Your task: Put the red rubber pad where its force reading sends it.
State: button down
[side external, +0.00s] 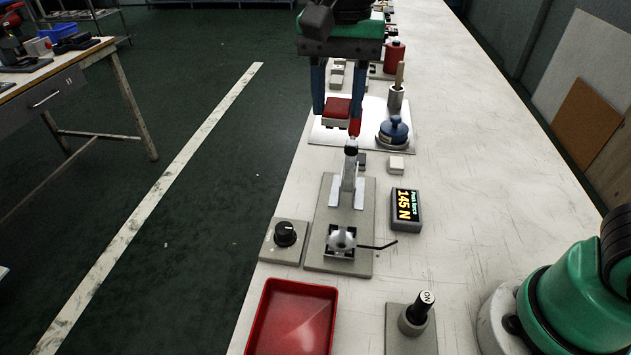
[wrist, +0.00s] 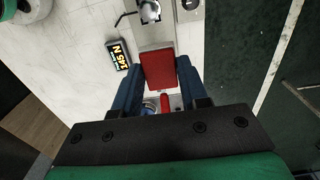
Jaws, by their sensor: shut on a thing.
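The red rubber pad (side external: 338,108) is between the blue fingers of my gripper (side external: 337,114), which is shut on it. In the wrist view, the flat red face of the pad (wrist: 158,69) shows between the fingertips (wrist: 161,74). The pad is near the red-tipped metal clamp (side external: 350,165), over or near a pale plate; its exact height is unclear. The clamp stands on a grey base plate (side external: 325,225). The force display (side external: 405,209) to its right reads "Push force 145 N".
A red tray (side external: 292,318) lies at the front left. A black knob (side external: 286,234), an ON lever (side external: 417,313) and a small white block (side external: 396,165) stand around the clamp. A blue jar (side external: 393,132) and a metal cup (side external: 396,98) stand behind. The right bench surface is clear.

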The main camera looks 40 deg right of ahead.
jog(key=w+d+f, duration=0.3)
jog(key=w+f, duration=0.1)
jog(key=w, duration=0.5)
send_near(320, 160)
jog(key=shift+f, duration=3.45)
jog(key=shift+f, duration=0.2)
jog(key=shift+c, duration=2.3)
grip_release()
